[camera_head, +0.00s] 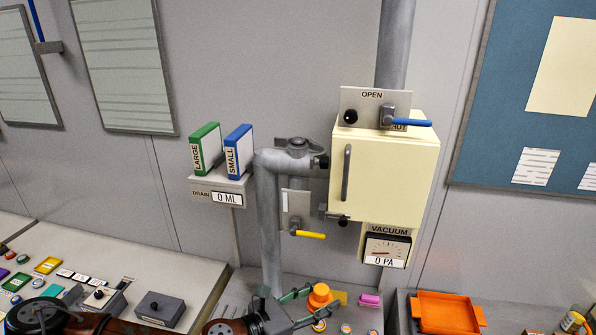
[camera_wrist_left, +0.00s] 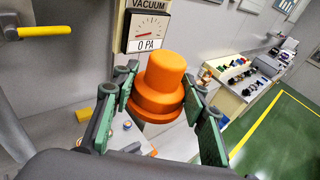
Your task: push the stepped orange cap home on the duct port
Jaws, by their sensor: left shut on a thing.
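The stepped orange cap (camera_head: 320,295) is near the bottom of the head view, with its narrow end up. It fills the middle of the left wrist view (camera_wrist_left: 166,75), where its wider steps show below the narrow top. My left gripper (camera_head: 307,305) is shut on it, with the green-padded fingers on either side. The cap's underside is hidden. A grey duct (camera_head: 268,215) rises behind the gripper and bends right to a dark end (camera_head: 321,162) beside the cream box. I cannot tell for sure which opening is the duct port. The cap is well below that end. My right gripper is out of view.
The cream box (camera_head: 385,165) has a blue-handled valve (camera_head: 405,122) on top and a vacuum gauge reading 0 PA (camera_head: 386,248) below. A yellow-handled valve (camera_head: 308,234) sticks out near the duct. Small parts lie on the bench, including a pink block (camera_head: 369,300). An orange tray (camera_head: 447,312) stands right.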

